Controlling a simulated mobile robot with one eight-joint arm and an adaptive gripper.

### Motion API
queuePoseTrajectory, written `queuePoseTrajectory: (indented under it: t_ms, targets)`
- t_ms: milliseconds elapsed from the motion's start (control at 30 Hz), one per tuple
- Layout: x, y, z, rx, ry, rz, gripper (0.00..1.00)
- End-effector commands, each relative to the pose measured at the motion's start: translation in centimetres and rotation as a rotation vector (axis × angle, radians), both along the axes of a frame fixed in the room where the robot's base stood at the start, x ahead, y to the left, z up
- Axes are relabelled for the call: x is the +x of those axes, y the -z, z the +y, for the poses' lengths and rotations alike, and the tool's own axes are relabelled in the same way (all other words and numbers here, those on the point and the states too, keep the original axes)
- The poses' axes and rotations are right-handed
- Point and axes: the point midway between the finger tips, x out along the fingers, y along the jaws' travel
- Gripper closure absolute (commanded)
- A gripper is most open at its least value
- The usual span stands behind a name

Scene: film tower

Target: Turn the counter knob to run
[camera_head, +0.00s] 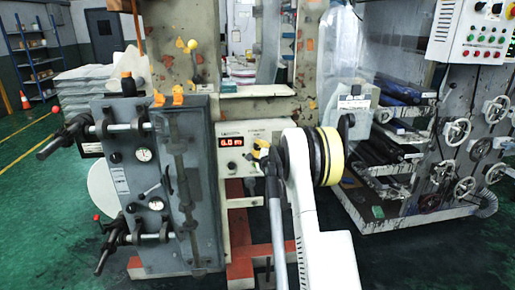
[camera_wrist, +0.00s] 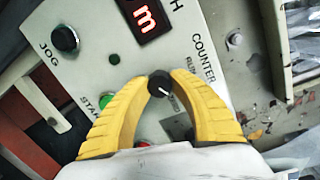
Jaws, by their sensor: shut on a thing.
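The counter knob (camera_wrist: 159,84) is a small black dial with a white pointer line, in the middle of the wrist view. The word COUNTER is printed up and right of it, with a partly covered label, seemingly RUN, just below that word. My gripper (camera_wrist: 160,76) has its yellow fingertips on either side of the knob and is shut on it. The pointer slants toward the right finger, and I cannot tell which mark it meets. In the head view my gripper (camera_head: 262,150) is at the control panel (camera_head: 230,162), and the knob is hidden there.
A red digital display (camera_wrist: 143,22), a black JOG knob (camera_wrist: 65,38) and a green START button (camera_wrist: 106,100) sit on the same panel. A grey machine box (camera_head: 140,190) with protruding handles stands left. Rollers and handwheels (camera_head: 456,132) are on the right.

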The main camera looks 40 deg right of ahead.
Motion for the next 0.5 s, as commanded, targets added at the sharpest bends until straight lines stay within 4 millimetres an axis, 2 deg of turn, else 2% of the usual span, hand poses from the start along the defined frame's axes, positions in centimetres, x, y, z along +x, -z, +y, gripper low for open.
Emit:
queuePoseTrajectory:
  t_ms: [500]
  targets:
    - [0.04, -0.15, -0.01, -0.418, 0.002, 0.256, 1.00]
